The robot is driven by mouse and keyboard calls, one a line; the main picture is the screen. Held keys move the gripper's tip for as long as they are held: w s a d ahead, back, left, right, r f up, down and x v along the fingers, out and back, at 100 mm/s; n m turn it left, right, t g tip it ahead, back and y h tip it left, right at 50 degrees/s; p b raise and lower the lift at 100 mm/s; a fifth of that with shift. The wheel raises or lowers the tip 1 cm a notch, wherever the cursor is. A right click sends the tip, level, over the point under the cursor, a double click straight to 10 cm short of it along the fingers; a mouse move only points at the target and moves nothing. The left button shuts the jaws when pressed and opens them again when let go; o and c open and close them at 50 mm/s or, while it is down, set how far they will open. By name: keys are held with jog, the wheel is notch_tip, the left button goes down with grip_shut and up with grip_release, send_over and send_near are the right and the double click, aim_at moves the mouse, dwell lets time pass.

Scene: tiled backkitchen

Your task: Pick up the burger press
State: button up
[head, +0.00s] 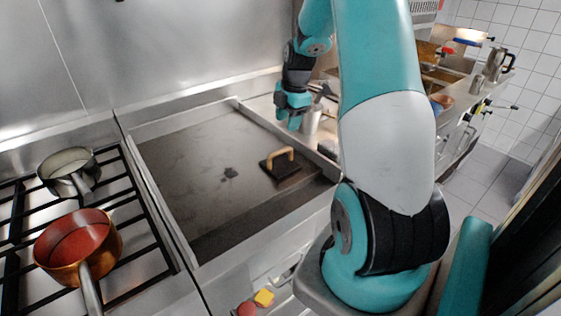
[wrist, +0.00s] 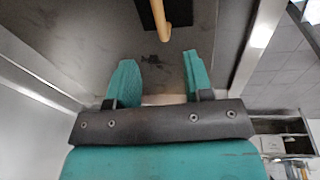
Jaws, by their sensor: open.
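The burger press (head: 283,166) is a dark square plate with a tan arched handle. It sits on the right part of the flat griddle (head: 190,170) in the head view. In the wrist view the press (wrist: 145,14) shows at the top edge, partly cut off, its handle beyond my fingertips. My gripper (head: 291,118) is above the back right of the griddle in the head view, apart from the press. In the wrist view my gripper (wrist: 156,72) has its two teal fingers spread with nothing between them.
A metal container (head: 311,122) stands just right of my gripper. The griddle has a raised rim. Its left and middle surface is clear apart from a dark stain.

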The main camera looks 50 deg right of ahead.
aim_at(280, 151)
jog(key=f, duration=0.2)
jog(key=f+p, duration=0.1)
jog(key=f, duration=0.1)
jog(key=w+f, duration=0.1)
jog(key=f, duration=0.1)
jog(key=shift+w+a+f, duration=0.1)
jog(key=shift+a+f, duration=0.1)
jog(key=shift+f, duration=0.2)
jog(key=shift+w+a+f+p, duration=0.1)
jog(key=shift+w+f+p, duration=0.1)
jog(key=shift+f+p, duration=0.85)
jog(key=shift+w+a+f+p, duration=0.15)
jog(key=shift+f+p, duration=0.25)
jog(key=shift+f, duration=1.2)
jog(key=shift+d, duration=0.1)
jog(key=shift+c, duration=0.5)
grip_shut()
jog(key=shift+w+r, duration=0.1)
